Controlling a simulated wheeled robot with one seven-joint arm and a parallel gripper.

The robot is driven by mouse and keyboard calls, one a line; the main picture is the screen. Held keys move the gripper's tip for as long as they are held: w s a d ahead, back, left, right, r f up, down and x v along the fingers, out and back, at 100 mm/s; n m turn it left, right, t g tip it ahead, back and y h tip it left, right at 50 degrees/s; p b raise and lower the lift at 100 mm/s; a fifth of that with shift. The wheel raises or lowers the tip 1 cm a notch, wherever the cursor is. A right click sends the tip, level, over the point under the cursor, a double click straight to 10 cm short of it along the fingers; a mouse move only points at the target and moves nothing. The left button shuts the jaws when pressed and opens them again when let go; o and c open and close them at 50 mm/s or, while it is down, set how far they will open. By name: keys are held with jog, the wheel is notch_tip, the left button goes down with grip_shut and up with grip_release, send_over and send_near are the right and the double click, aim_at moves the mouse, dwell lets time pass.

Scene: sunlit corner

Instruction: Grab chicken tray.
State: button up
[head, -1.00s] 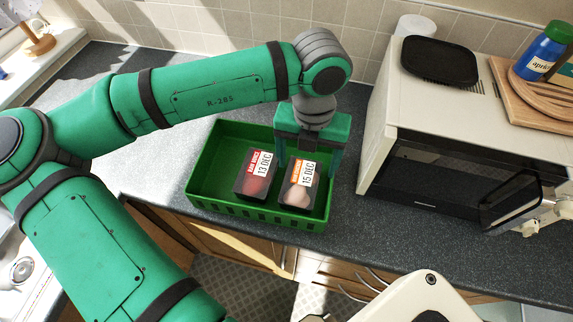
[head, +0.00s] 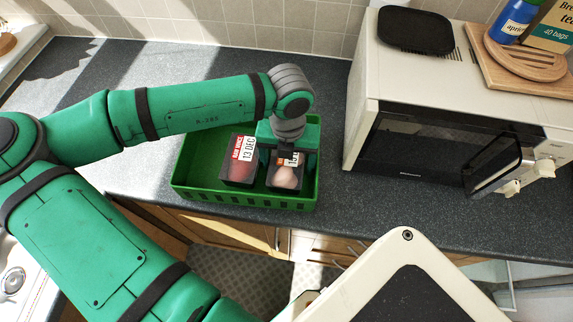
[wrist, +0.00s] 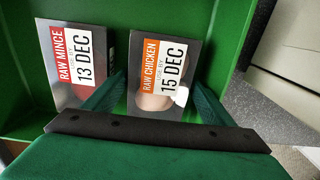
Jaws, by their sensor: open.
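The chicken tray (head: 285,178) is a dark pack with pale meat and an orange label. In the wrist view the chicken tray (wrist: 158,75) reads "RAW CHICKEN, 15 DEC". It stands in the right part of a green crate (head: 240,201). The mince tray (head: 240,166), with a red label, stands to its left; the wrist view shows it (wrist: 75,60) too. My gripper (wrist: 158,88) is open and empty, with one finger between the two trays and the other right of the chicken tray. In the head view my gripper (head: 288,150) hides the label's upper part. Finger contact cannot be told.
A cream microwave (head: 440,150) stands to the right of the crate, with a black tray (head: 416,30) and a wooden board (head: 530,70) on top. The crate's walls rise close around both trays. Dark worktop (head: 340,215) is clear in front of the microwave.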

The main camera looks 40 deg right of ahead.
jog(key=shift+f, duration=0.1)
jog(key=c, duration=1)
jog(key=shift+c, duration=0.5)
jog(key=shift+w, duration=0.1)
